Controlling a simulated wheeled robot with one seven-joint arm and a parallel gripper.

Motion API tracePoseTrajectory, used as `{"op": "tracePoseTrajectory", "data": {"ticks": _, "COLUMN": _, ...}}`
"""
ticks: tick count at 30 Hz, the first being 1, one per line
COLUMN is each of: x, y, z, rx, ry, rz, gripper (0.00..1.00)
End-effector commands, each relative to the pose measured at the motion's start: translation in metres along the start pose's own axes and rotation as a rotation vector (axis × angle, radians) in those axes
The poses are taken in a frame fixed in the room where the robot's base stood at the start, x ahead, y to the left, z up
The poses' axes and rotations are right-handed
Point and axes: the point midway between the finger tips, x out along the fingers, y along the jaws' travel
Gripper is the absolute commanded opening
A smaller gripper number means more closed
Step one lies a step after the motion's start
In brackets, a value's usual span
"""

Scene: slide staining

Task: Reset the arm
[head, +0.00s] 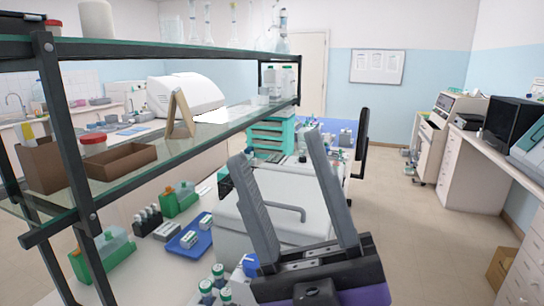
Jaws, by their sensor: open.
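My gripper (279,155) is in the lower middle of the head view, raised in front of the bench. Its two long grey fingers point up and stand wide apart. Nothing is between them; the room shows through the gap. A grey-white box-shaped device (230,222) with a curved handle stands on the bench behind the fingers, partly hidden by them. I cannot tell from this one view how far the gripper is from it.
A glass shelf (115,180) with dark posts runs along the left. On the bench below are a blue tray (173,245), green racks (115,259) and several small bottles (207,290).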

Motion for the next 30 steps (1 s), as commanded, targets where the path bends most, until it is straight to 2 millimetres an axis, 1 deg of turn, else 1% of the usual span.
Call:
{"op": "tracePoseTrajectory", "data": {"ticks": 1, "x": -0.02, "y": 0.004, "z": 0.009, "rx": 0.042, "ry": -0.079, "rz": 0.019, "gripper": 0.49}}
{"op": "tracePoseTrajectory", "data": {"ticks": 5, "x": -0.068, "y": 0.014, "z": 0.029, "rx": 0.138, "ry": -0.258, "rz": 0.066, "gripper": 0.49}}
{"op": "tracePoseTrajectory", "data": {"ticks": 6, "x": -0.084, "y": 0.016, "z": 0.033, "rx": 0.165, "ry": -0.313, "rz": 0.079, "gripper": 0.49}}
{"op": "tracePoseTrajectory", "data": {"ticks": 8, "x": -0.108, "y": 0.019, "z": 0.039, "rx": 0.204, "ry": -0.393, "rz": 0.099, "gripper": 0.49}}
{"op": "tracePoseTrajectory", "data": {"ticks": 9, "x": -0.124, "y": 0.021, "z": 0.041, "rx": 0.229, "ry": -0.446, "rz": 0.112, "gripper": 0.49}}
{"op": "tracePoseTrajectory", "data": {"ticks": 10, "x": -0.137, "y": 0.022, "z": 0.043, "rx": 0.246, "ry": -0.486, "rz": 0.122, "gripper": 0.49}}
{"op": "tracePoseTrajectory", "data": {"ticks": 11, "x": -0.149, "y": 0.023, "z": 0.043, "rx": 0.263, "ry": -0.524, "rz": 0.132, "gripper": 0.49}}
{"op": "tracePoseTrajectory", "data": {"ticks": 12, "x": -0.167, "y": 0.025, "z": 0.044, "rx": 0.284, "ry": -0.576, "rz": 0.143, "gripper": 0.49}}
{"op": "tracePoseTrajectory", "data": {"ticks": 14, "x": -0.192, "y": 0.026, "z": 0.043, "rx": 0.314, "ry": -0.652, "rz": 0.161, "gripper": 0.49}}
{"op": "tracePoseTrajectory", "data": {"ticks": 15, "x": -0.209, "y": 0.027, "z": 0.042, "rx": 0.334, "ry": -0.704, "rz": 0.171, "gripper": 0.49}}
{"op": "tracePoseTrajectory", "data": {"ticks": 17, "x": -0.234, "y": 0.029, "z": 0.038, "rx": 0.357, "ry": -0.778, "rz": 0.186, "gripper": 0.49}}
{"op": "tracePoseTrajectory", "data": {"ticks": 18, "x": -0.252, "y": 0.03, "z": 0.035, "rx": 0.373, "ry": -0.829, "rz": 0.195, "gripper": 0.49}}
{"op": "tracePoseTrajectory", "data": {"ticks": 19, "x": -0.264, "y": 0.032, "z": 0.032, "rx": 0.383, "ry": -0.864, "rz": 0.202, "gripper": 0.49}}
{"op": "tracePoseTrajectory", "data": {"ticks": 20, "x": -0.276, "y": 0.032, "z": 0.028, "rx": 0.393, "ry": -0.9, "rz": 0.208, "gripper": 0.49}}
{"op": "tracePoseTrajectory", "data": {"ticks": 21, "x": -0.292, "y": 0.033, "z": 0.023, "rx": 0.403, "ry": -0.95, "rz": 0.214, "gripper": 0.49}}
{"op": "tracePoseTrajectory", "data": {"ticks": 23, "x": -0.315, "y": 0.035, "z": 0.013, "rx": 0.417, "ry": -1.02, "rz": 0.222, "gripper": 0.49}}
{"op": "tracePoseTrajectory", "data": {"ticks": 24, "x": -0.331, "y": 0.037, "z": 0.006, "rx": 0.424, "ry": -1.067, "rz": 0.224, "gripper": 0.49}}
{"op": "tracePoseTrajectory", "data": {"ticks": 26, "x": -0.352, "y": 0.039, "z": -0.006, "rx": 0.432, "ry": -1.136, "rz": 0.228, "gripper": 0.49}}
{"op": "tracePoseTrajectory", "data": {"ticks": 27, "x": -0.366, "y": 0.041, "z": -0.015, "rx": 0.435, "ry": -1.18, "rz": 0.228, "gripper": 0.49}}
{"op": "tracePoseTrajectory", "data": {"ticks": 29, "x": -0.386, "y": 0.044, "z": -0.029, "rx": 0.435, "ry": -1.247, "rz": 0.223, "gripper": 0.49}}
{"op": "tracePoseTrajectory", "data": {"ticks": 30, "x": -0.398, "y": 0.046, "z": -0.039, "rx": 0.435, "ry": -1.289, "rz": 0.219, "gripper": 0.49}}
